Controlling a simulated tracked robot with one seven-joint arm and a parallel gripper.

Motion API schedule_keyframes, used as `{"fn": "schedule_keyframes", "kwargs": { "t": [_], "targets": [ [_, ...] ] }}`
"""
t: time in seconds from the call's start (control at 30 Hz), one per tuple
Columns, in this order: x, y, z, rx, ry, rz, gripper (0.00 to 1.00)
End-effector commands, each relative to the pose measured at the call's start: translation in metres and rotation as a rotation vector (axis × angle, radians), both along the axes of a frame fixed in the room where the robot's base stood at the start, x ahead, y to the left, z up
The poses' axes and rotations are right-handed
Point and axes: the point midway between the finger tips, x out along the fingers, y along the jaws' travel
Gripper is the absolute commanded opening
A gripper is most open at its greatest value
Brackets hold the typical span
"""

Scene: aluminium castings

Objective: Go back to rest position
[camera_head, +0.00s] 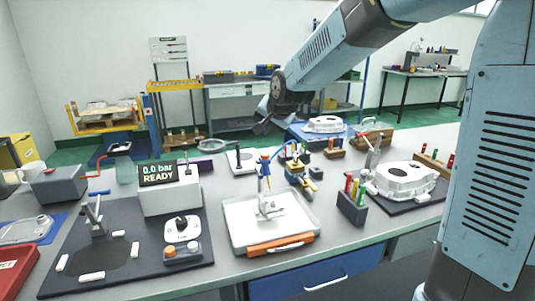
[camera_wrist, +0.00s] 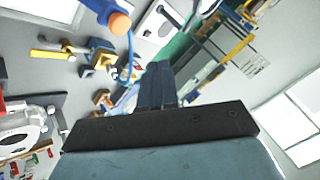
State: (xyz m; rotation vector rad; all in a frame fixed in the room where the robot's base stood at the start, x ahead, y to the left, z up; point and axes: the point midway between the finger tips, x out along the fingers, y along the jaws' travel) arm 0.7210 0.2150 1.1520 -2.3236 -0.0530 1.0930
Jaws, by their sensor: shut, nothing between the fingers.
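My gripper (camera_head: 264,118) shows in the head view at the end of my blue arm. It hangs in the air above the back part of the workbench, near its middle. In the wrist view my gripper (camera_wrist: 158,82) has its dark fingers together, with nothing between them. No thing is seen touching it.
The grey bench (camera_head: 345,240) carries a pressure unit reading "0.0 bar READY" (camera_head: 170,190), a white tray (camera_head: 240,232) with an orange handle, and a white casting (camera_head: 405,180) on a dark mat. Shelves stand behind.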

Motion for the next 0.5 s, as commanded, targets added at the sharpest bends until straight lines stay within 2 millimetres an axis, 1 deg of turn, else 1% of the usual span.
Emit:
{"fn": "schedule_keyframes", "kwargs": {
  "t": [0.07, 0.13, 0.23, 0.37, 0.5],
  "targets": [
    [-0.003, -0.004, 0.002, -0.006, -0.001, 0.001, 0.0],
    [-0.01, -0.012, 0.007, -0.021, 0.001, 0.005, 0.0],
    [-0.028, -0.033, 0.016, -0.06, 0.004, 0.016, 0.0],
    [-0.062, -0.067, 0.029, -0.13, 0.018, 0.04, 0.0],
    [-0.102, -0.101, 0.039, -0.206, 0.037, 0.07, 0.0]
  ]
}}
